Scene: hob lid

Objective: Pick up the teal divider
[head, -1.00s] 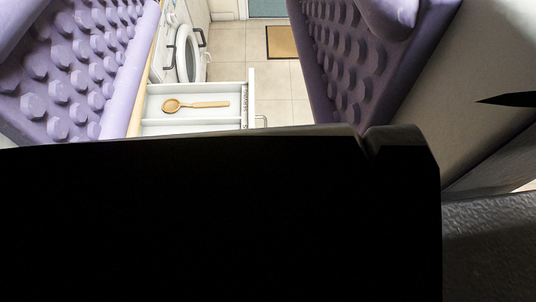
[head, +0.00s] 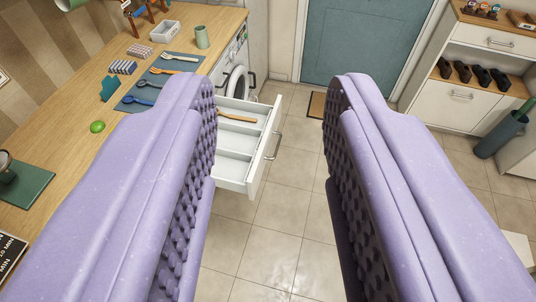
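A small teal piece (head: 109,88), which looks like the teal divider, lies on the wooden counter at the left, beside the left edge of a slate-blue mat. It is small in view and its exact shape is hard to tell. My gripper (head: 270,88) has two large purple studded fingers, spread wide apart with nothing between them. The gripper is well apart from the teal piece, which shows to the left of the left finger.
The mat (head: 133,104) holds several utensils. An open white drawer (head: 234,168) with a wooden spoon (head: 236,118) juts out between the fingers. A green ball-like item (head: 97,127) and a striped block (head: 123,67) are on the counter (head: 60,140). The tiled floor (head: 285,215) is clear.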

